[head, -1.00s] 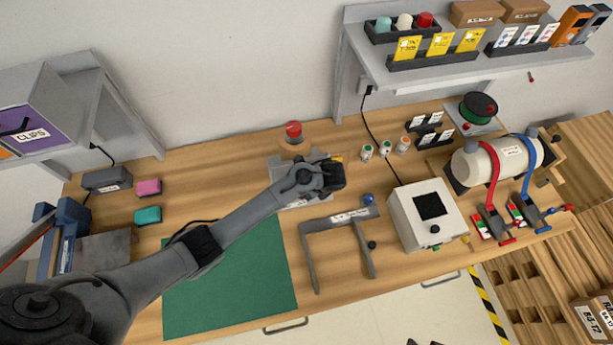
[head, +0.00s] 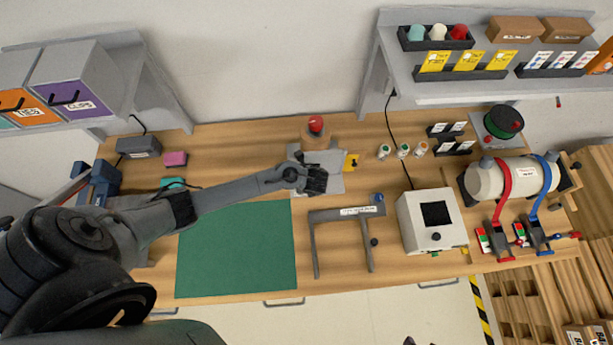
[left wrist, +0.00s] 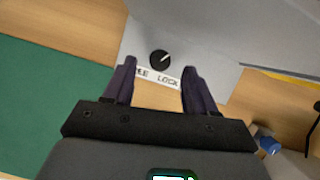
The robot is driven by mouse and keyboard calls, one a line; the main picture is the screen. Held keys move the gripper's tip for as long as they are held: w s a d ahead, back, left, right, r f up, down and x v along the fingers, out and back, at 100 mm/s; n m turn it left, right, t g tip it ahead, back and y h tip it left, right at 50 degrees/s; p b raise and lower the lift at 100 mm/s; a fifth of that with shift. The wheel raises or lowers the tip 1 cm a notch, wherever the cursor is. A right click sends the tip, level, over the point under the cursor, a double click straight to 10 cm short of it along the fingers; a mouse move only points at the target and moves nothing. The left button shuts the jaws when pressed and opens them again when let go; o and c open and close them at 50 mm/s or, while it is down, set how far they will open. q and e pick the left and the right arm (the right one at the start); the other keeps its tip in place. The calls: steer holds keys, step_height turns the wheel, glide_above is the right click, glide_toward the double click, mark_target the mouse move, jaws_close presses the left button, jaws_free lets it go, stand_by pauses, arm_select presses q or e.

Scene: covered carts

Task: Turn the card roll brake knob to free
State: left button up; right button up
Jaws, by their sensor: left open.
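The brake knob (left wrist: 160,60) is a small round black knob with a white pointer line, set on a pale grey plate (left wrist: 190,40). Its pointer aims to the upper right in the left wrist view. In the head view my left gripper (head: 316,181) is over the grey plate (head: 330,160) and hides the knob. My right gripper is not seen.
A red-topped brown cylinder (head: 316,138) stands behind the plate, with a yellow tag (head: 352,161) to its right. A green mat (head: 238,250), a grey U-shaped frame (head: 345,213) and a white box (head: 430,221) lie in front. A shelf (head: 500,90) hangs at the back right.

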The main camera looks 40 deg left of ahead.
arm_select(q)
steer(key=shift+x, duration=1.65)
steer(key=c, duration=1)
steer(key=shift+d+r+n+g+p, duration=0.1)
steer(key=shift+r+n+g+p, duration=0.2)
steer(key=shift+n+p, duration=0.4)
jaws_close()
steer(key=shift+w+f+n+g+y+p, duration=0.15)
steer(key=shift+n+g+y+p, duration=0.2)
steer(key=shift+n, duration=0.85)
steer(key=shift+f+n+g, duration=0.1)
steer(key=shift+n+g, duration=0.15)
steer(key=shift+n, duration=0.25)
steer(key=o, duration=1)
jaws_free()
